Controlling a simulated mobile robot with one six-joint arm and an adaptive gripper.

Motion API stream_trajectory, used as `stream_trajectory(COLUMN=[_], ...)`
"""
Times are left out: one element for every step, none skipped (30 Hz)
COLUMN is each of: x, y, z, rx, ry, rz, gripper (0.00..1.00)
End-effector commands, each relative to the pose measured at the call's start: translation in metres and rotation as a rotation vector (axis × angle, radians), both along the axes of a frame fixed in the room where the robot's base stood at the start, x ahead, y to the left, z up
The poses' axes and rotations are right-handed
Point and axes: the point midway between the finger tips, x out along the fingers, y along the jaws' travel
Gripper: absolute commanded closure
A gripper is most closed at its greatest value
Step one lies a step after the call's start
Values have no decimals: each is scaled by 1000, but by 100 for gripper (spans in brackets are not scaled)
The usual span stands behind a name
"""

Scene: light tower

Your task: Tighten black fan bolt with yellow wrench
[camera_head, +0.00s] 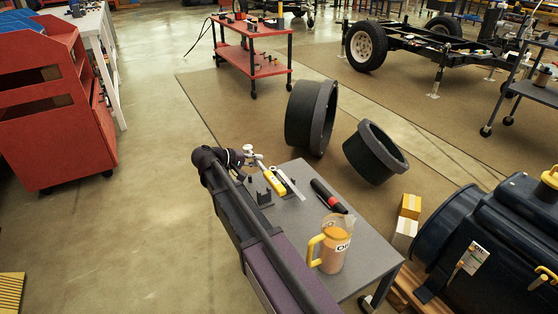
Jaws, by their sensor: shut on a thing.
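My gripper (248,158) is at the far left end of the small grey table, just above its top. It is shut on what looks like the yellow wrench (274,184), whose yellow handle slants down to the right from the fingers. The fingers are small in this view, so the exact grip is hard to see. Two large black round housings (311,118) (375,152) are on the floor behind the table. I cannot make out the black fan bolt.
A dark blue machine (500,235) and boxes (405,232) stand right. A red cart (250,58) stands behind.

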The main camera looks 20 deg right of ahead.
Motion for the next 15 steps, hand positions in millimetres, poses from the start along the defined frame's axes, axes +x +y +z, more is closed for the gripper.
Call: stream_trajectory(x=[0,0,0,0,0,0,0,0,0,0,0,0,0,0,0], y=[0,0,0,0,0,0,0,0,0,0,0,0,0,0,0], z=[1,2,3,4,5,7,9,11,15,18,21,25,28,32,37], rx=[-2,-2,-2,-2,-2,-2,-2,-2,-2,-2,-2,-2,-2,-2,-2], ry=[0,0,0,0,0,0,0,0,0,0,0,0,0,0,0], rz=[0,0,0,0,0,0,0,0,0,0,0,0,0,0,0], gripper=[100,100,100,100,100,100,100,100,100,100,100,100,100,100,100])
